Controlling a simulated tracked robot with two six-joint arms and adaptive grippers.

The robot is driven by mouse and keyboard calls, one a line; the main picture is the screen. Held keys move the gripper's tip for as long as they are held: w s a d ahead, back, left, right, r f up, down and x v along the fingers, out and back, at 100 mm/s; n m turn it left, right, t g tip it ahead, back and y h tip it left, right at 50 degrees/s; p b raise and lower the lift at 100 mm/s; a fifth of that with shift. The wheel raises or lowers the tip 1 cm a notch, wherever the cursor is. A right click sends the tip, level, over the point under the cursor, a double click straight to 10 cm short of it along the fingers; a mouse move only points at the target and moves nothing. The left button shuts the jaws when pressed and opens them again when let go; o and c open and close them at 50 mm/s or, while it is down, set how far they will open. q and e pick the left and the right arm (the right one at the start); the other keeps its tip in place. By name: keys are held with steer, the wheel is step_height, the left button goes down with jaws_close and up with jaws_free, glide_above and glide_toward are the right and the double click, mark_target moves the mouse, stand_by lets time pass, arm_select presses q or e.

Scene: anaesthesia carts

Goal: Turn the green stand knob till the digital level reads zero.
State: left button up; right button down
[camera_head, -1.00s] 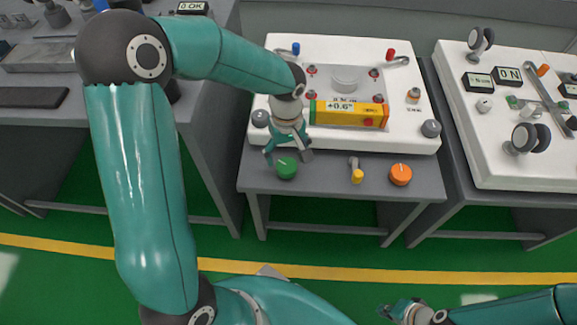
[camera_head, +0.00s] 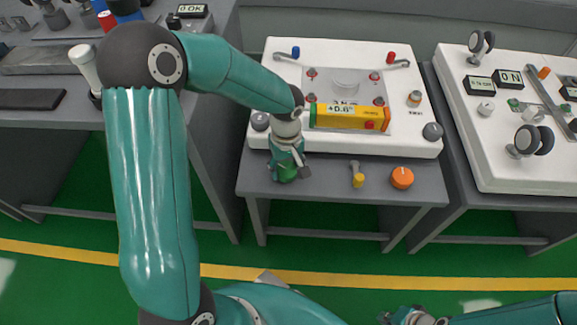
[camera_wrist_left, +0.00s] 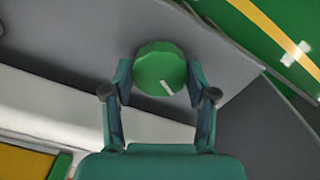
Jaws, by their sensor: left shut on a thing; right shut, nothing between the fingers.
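The green stand knob (camera_head: 286,174) sits on the grey stand's front ledge, mostly covered by my left gripper (camera_head: 287,168) in the head view. In the left wrist view the knob (camera_wrist_left: 160,68) lies between the two fingers of my left gripper (camera_wrist_left: 160,82), which are shut on its sides; its white mark points down and right. The yellow digital level (camera_head: 345,117) lies on the white unit (camera_head: 420,146) and its display reads about +0.6°. My right gripper (camera_head: 385,316) is at the bottom edge, shut and empty, away from the stand.
An orange knob (camera_head: 402,178) and a yellow-tipped lever (camera_head: 357,176) stand on the same ledge, right of the green knob. A white instrument unit (camera_head: 490,160) stands on a table at the right. A grey bench (camera_head: 150,135) is at the left.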

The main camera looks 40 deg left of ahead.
arm_select(q)
steer(key=shift+w+d, duration=0.1)
steer(key=shift+d, duration=0.1)
steer(key=shift+c, duration=0.5)
steer(key=shift+a, duration=0.1)
steer(key=shift+m, duration=0.3)
